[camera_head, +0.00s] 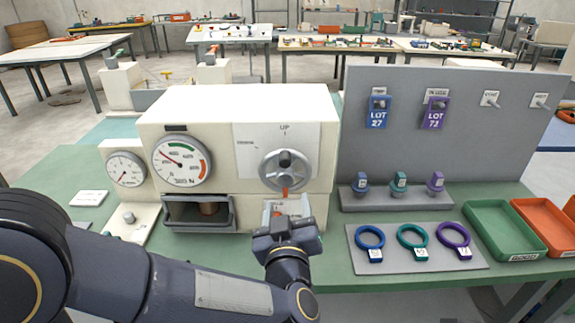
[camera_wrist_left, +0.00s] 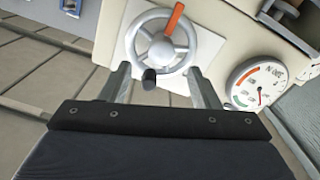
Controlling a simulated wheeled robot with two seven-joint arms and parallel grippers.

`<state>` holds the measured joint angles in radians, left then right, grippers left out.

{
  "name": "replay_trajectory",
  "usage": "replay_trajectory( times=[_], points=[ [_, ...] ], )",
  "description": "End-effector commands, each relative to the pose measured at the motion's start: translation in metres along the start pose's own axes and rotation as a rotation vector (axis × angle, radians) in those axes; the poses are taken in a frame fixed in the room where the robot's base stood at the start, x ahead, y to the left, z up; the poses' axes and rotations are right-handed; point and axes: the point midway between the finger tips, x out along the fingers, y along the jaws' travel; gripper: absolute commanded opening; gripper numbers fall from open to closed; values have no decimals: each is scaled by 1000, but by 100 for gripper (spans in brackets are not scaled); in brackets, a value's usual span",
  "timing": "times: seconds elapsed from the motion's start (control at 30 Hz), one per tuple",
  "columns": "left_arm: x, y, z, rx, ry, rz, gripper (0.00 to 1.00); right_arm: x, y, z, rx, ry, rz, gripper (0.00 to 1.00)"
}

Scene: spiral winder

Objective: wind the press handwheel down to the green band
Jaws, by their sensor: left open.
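The grey spoked handwheel (camera_head: 287,170) is on the front of the cream press housing (camera_head: 240,112), below an "UP" label. In the left wrist view the handwheel (camera_wrist_left: 160,46) shows an orange strip and a dark knob (camera_wrist_left: 149,78) on its rim. The larger dial (camera_head: 182,160) left of the wheel has green and red bands; its needle points to the upper left, apparently outside the green. My left gripper (camera_head: 287,212) is open below the wheel. In the wrist view its fingers (camera_wrist_left: 157,76) are spread on both sides of the knob; contact is unclear. My right gripper is out of view.
A smaller gauge (camera_head: 125,168) stands left of the dial. A dark-framed opening (camera_head: 199,226) lies beneath the dial. To the right are a grey panel (camera_head: 440,100) with tags, a mat with coloured rings (camera_head: 413,236), and green (camera_head: 505,228) and orange trays (camera_head: 547,224).

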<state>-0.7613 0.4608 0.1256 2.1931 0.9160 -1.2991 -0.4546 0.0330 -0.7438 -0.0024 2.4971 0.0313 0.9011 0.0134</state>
Motion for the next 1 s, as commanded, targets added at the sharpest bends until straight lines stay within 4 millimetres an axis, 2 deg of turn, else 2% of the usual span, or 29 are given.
replay_trajectory(
  times=[0.33, 0.5, 0.87, 1.0],
  points=[
    [51, -2, -1, 0, 3, -7, 56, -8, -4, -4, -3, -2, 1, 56],
    [70, -2, -1, -1, 3, -6, 56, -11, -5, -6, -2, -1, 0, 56],
    [76, -1, 0, -1, 4, -2, 56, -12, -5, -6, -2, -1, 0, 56],
    [76, -2, 0, -1, 4, -3, 38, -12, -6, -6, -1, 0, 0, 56]
  ],
)
